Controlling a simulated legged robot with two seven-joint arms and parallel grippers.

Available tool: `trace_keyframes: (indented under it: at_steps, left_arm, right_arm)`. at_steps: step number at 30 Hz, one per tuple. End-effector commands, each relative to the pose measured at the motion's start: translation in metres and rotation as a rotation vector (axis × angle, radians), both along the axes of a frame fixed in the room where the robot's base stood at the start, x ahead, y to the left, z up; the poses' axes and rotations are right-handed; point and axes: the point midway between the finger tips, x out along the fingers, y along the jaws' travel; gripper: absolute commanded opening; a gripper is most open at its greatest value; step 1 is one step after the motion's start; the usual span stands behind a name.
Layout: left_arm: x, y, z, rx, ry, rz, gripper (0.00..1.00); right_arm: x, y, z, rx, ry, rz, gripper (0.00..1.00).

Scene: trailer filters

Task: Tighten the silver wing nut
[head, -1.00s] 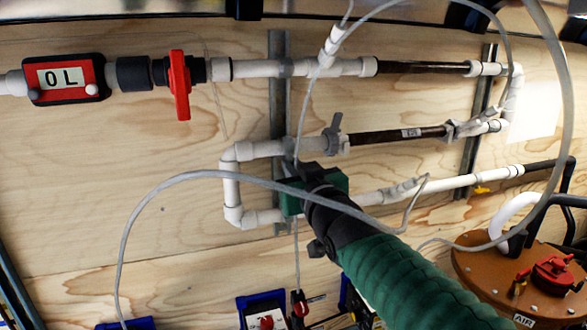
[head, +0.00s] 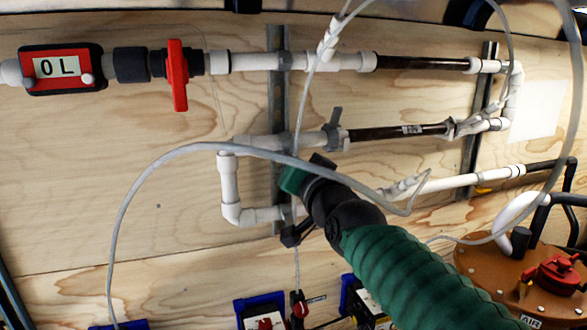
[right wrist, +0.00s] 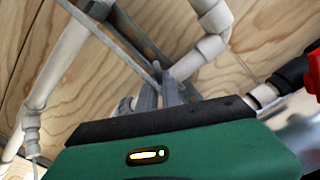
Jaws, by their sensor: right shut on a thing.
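My right gripper (head: 292,180) reaches in from the lower right on its green-sleeved arm. It is against the pipework, by the lower left part of the white pipe loop and the metal strut (head: 278,105). In the right wrist view its fingers (right wrist: 170,93) are close together beyond the green body. They are shut on what I take to be the silver wing nut, which they and the gripper body almost wholly hide. A grey clamp with an upright tab (head: 335,132) sits on the middle pipe, right of the gripper. My left gripper is not in view.
A thin grey hose (head: 180,152) loops across in front of my right arm. A red valve handle (head: 177,75) and a meter reading 0 L (head: 60,68) are at upper left. A brown tank lid (head: 510,275) stands at lower right.

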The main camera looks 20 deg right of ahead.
Motion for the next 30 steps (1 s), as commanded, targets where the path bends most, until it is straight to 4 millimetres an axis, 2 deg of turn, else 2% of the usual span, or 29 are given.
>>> trace_keyframes:
  at_steps: [18,30]
  left_arm:
    - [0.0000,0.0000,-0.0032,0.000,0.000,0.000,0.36]
    - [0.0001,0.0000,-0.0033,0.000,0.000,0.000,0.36]
  right_arm:
    - [0.0009,0.0024,-0.0032,0.583,0.008,0.005,0.00]
    - [0.0009,0.0020,-0.0028,0.874,0.008,0.005,0.00]
